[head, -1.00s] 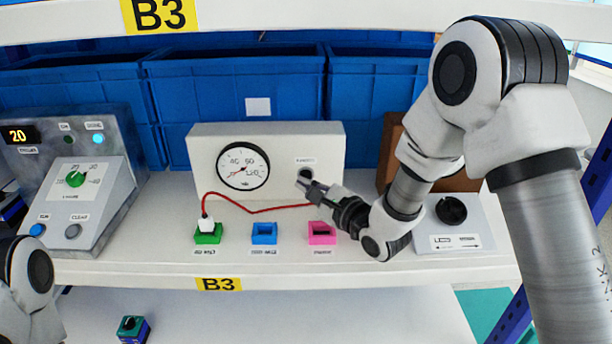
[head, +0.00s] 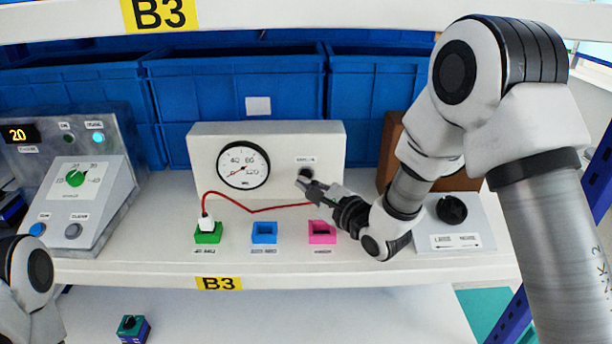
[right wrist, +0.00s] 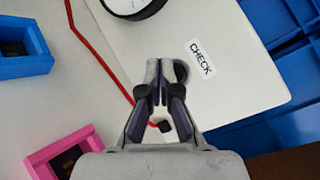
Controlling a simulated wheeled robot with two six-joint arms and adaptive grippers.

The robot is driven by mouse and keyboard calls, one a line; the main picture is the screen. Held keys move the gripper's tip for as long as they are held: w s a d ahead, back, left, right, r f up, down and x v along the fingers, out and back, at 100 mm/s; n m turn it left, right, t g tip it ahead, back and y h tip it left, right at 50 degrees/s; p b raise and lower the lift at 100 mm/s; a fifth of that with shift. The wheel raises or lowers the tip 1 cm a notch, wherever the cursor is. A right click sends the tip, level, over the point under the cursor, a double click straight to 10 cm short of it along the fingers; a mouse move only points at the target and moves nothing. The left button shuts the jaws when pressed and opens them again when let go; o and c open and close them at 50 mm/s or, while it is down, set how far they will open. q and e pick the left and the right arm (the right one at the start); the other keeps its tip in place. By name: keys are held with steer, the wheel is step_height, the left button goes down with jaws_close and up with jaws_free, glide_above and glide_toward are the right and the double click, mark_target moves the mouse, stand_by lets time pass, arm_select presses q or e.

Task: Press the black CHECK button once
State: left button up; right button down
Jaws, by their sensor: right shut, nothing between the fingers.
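The black CHECK button (head: 306,173) is on the front of a white box (head: 205,150), below a small label and right of a round gauge (head: 243,166). My right gripper (head: 302,183) is shut and empty, its tips just in front of the button's lower edge. In the right wrist view, the shut fingertips (right wrist: 162,66) overlap the button (right wrist: 181,71), which shows partly behind them beside the CHECK label (right wrist: 201,58). I cannot tell whether the tips touch it. Of my left arm only a rounded link shows at the lower left; its gripper is out of view.
A red cable (head: 238,203) runs from a white plug in a green socket (head: 208,235) past my gripper. Blue (head: 264,239) and pink (head: 322,239) sockets stand in front. A control panel (head: 85,190) is left, a dial box (head: 478,212) right.

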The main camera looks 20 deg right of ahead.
steer(key=shift+w, duration=0.1)
steer(key=shift+w+d, duration=0.15)
steer(key=shift+w, duration=0.2)
steer(key=shift+w+d+p, duration=0.1)
steer(key=shift+w+p, duration=0.3)
stand_by(0.6)
steer(key=shift+s+a, duration=0.25)
steer(key=shift+s, duration=0.6)
steer(key=shift+s+a, duration=0.1)
steer(key=shift+s, duration=0.2)
steer(key=shift+s+a, duration=0.2)
steer(key=shift+s, duration=0.5)
steer(key=shift+s+a, duration=0.2)
steer(key=shift+s, duration=0.5)
steer(key=shift+s+a, duration=0.2)
steer(key=shift+s, duration=0.5)
